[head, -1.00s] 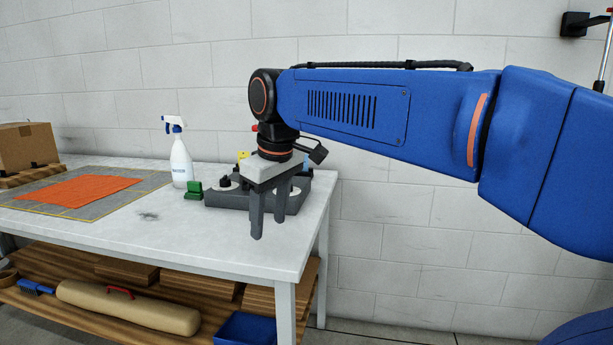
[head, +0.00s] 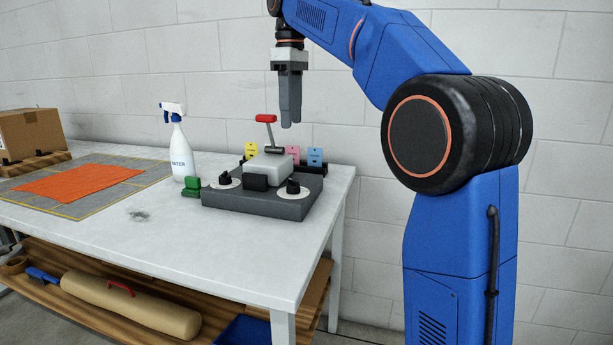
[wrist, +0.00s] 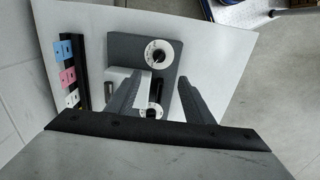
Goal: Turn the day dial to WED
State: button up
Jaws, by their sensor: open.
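A dark grey control box (head: 262,205) sits on the white table. It carries two black knobs on white discs, a left dial (head: 226,181) and a right dial (head: 293,188). The markings are too small to read, so I cannot tell which is the day dial or where it points. In the wrist view the right dial (wrist: 158,53) shows clear beyond the fingers; the left dial (wrist: 152,112) is partly hidden between them. My gripper (head: 290,122) hangs above the box, pointing down, empty and apart from it. Its open fingers (wrist: 160,82) also show in the wrist view.
A red-handled lever (head: 266,119) rises from a pale block on the box, below and left of the gripper. Coloured tags (head: 315,157) stand behind it. A spray bottle (head: 181,155) and green block (head: 192,186) stand left. The table's front is mostly clear.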

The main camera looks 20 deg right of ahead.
aim_at(293, 186)
notch_tip(293, 186, down, 17)
jog(key=shift+w+d+f, duration=0.1)
jog(key=shift+f, duration=0.05)
dwell(0.6)
jog(key=c, duration=1)
